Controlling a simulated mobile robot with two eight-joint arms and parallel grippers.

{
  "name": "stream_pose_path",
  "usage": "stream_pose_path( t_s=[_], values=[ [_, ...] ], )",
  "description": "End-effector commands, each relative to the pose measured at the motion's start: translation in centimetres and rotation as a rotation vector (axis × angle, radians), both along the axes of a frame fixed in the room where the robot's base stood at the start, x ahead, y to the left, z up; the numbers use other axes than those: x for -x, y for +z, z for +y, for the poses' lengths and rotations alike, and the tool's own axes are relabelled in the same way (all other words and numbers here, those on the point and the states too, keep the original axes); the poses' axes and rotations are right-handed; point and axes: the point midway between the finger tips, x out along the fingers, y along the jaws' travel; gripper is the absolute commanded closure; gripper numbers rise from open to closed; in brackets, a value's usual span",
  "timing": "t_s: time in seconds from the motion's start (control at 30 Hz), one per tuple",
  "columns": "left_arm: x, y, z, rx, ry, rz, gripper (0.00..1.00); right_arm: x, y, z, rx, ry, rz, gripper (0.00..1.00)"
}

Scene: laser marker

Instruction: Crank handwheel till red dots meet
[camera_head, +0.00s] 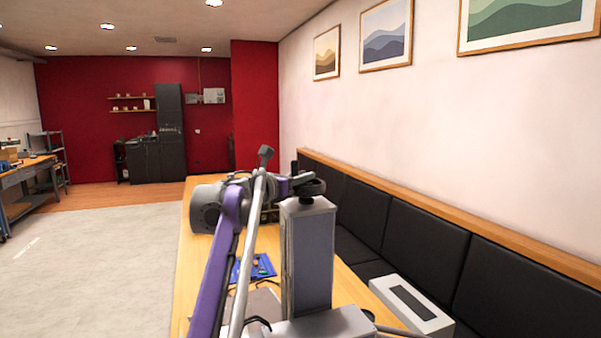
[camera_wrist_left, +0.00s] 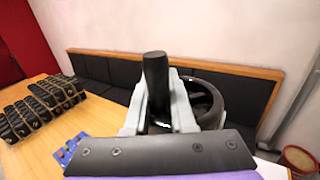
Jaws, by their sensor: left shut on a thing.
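The laser marker's grey column (camera_head: 308,258) stands on the table with the black handwheel (camera_head: 309,187) at its top. The handwheel also shows in the left wrist view (camera_wrist_left: 204,97), its rim partly behind my gripper finger. The wheel's black crank handle (camera_wrist_left: 155,75) stands upright between my left fingers. My left gripper (camera_head: 285,184) reaches the wheel from the left and is shut on the handle; its two pale fingers also show in the left wrist view (camera_wrist_left: 160,92). No red dots can be made out. My right gripper is not in view.
The wooden table (camera_head: 192,262) carries a blue tray (camera_head: 254,268) left of the column. Bundled black items (camera_wrist_left: 40,105) lie further along it. A white box with a dark slot (camera_head: 412,304) is at right. A black padded bench (camera_head: 400,220) runs along the wall.

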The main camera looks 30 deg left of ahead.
Motion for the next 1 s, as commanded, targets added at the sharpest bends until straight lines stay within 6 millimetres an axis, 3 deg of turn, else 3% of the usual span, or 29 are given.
stream_pose_path(
  t_s=[0.03,0.23,0.6,1.0],
  values=[
    [-0.2,1.1,0.3,-0.001,-0.039,-0.008,1.0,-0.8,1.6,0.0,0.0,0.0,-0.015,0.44],
    [-0.5,1.0,0.0,0.001,-0.215,-0.009,1.0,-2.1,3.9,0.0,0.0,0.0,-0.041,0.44],
    [-0.7,0.5,-0.4,0.002,-0.388,-0.004,1.0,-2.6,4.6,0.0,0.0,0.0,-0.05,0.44],
    [-0.8,0.4,-0.6,0.001,-0.442,-0.004,1.0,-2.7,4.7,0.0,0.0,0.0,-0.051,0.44]
  ],
)
